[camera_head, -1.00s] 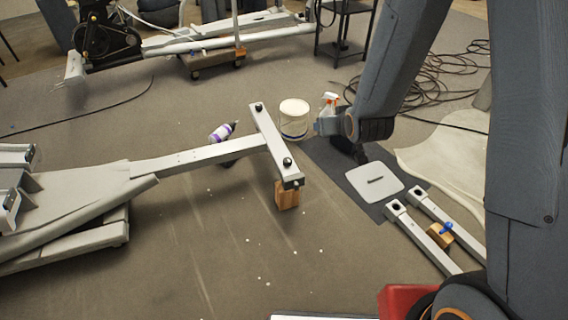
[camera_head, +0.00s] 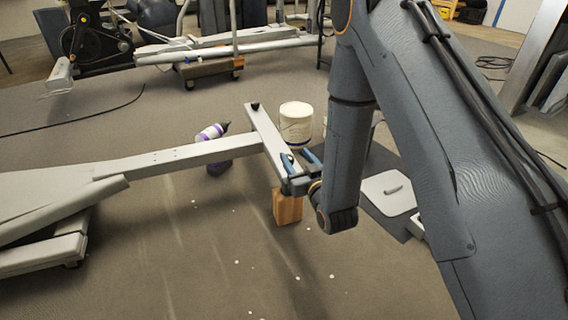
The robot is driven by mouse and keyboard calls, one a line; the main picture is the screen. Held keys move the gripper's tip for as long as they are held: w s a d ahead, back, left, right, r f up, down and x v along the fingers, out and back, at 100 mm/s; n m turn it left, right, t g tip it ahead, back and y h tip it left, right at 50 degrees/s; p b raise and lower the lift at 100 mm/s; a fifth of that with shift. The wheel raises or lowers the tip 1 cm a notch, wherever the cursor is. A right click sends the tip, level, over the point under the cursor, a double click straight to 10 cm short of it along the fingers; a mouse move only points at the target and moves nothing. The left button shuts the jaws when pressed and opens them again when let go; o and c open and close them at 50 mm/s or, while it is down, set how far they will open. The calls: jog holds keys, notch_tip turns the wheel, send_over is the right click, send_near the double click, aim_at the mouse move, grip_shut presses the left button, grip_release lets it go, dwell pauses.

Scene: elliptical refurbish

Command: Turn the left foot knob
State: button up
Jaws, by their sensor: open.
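The grey frame of the elliptical (camera_head: 170,157) ends in a crossbar (camera_head: 265,135) with a dark foot knob at each end. The far knob (camera_head: 255,106) is in clear view. The near knob (camera_head: 287,160) is at the crossbar's near end, partly hidden by my gripper. My gripper (camera_head: 298,168) is open at this near end, with its fingers around or just beside the knob. I cannot tell if they touch it. A wooden block (camera_head: 287,207) stands under the near end of the crossbar.
A pale square plate (camera_head: 388,193) lies on a dark mat at right. The floor in front is clear except for small white specks.

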jog(key=f+b, duration=0.1)
jog(key=a+f+b, duration=0.1)
jog(key=f, duration=0.1)
jog(key=shift+w+f+t+y, duration=0.1)
jog(key=shift+w+t+y, duration=0.05)
jog(key=shift+t+y, duration=0.15)
jog(key=shift+b+x, duration=2.15)
jog(key=shift+x, duration=1.65)
jog(key=shift+c, duration=0.5)
jog(key=c, duration=1)
